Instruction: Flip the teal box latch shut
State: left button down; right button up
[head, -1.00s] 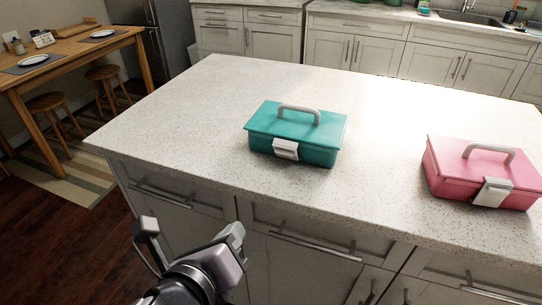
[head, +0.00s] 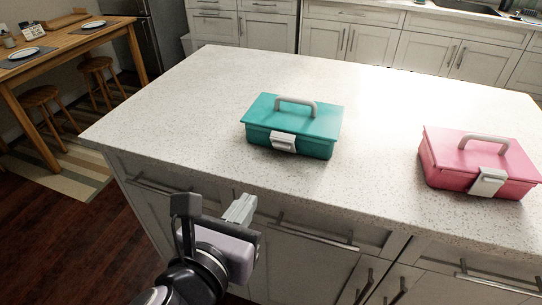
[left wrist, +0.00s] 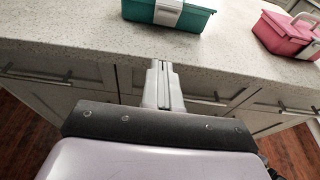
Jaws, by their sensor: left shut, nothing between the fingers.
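The teal box (head: 292,124) sits upright on the speckled white counter with its lid down and its grey handle raised. Its white latch (head: 283,142) is on the front face, toward me; whether it is fastened I cannot tell. The box and latch also show at the top of the left wrist view, the box (left wrist: 196,20) and the latch (left wrist: 167,12). My left gripper (head: 241,205) is in front of the counter's near edge, apart from the box. In the left wrist view its fingers (left wrist: 163,70) are together and empty, pointing toward the latch. My right gripper is not in view.
A pink box (head: 478,160) with a white latch stands on the counter to the right of the teal one. The counter (head: 200,105) is clear around the teal box. Drawer handles (head: 315,240) stick out below the counter edge. A wooden table (head: 70,50) stands far left.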

aim_at(265, 188)
pick_arm(q)
jog(key=b+x, duration=0.1)
jog(key=x, duration=0.8)
jog(key=shift+w, duration=0.3)
jog(key=shift+w+d+r, duration=0.25)
jog(key=shift+w+r, duration=0.1)
jog(key=shift+w, duration=0.15)
jog(key=shift+w+d+r, duration=0.2)
jog(key=shift+w+r, duration=0.15)
jog(key=shift+w, duration=0.15)
jog(key=shift+w+d+r+p, duration=0.15)
jog(key=shift+w+r+p, duration=0.15)
jog(key=shift+w, duration=0.2)
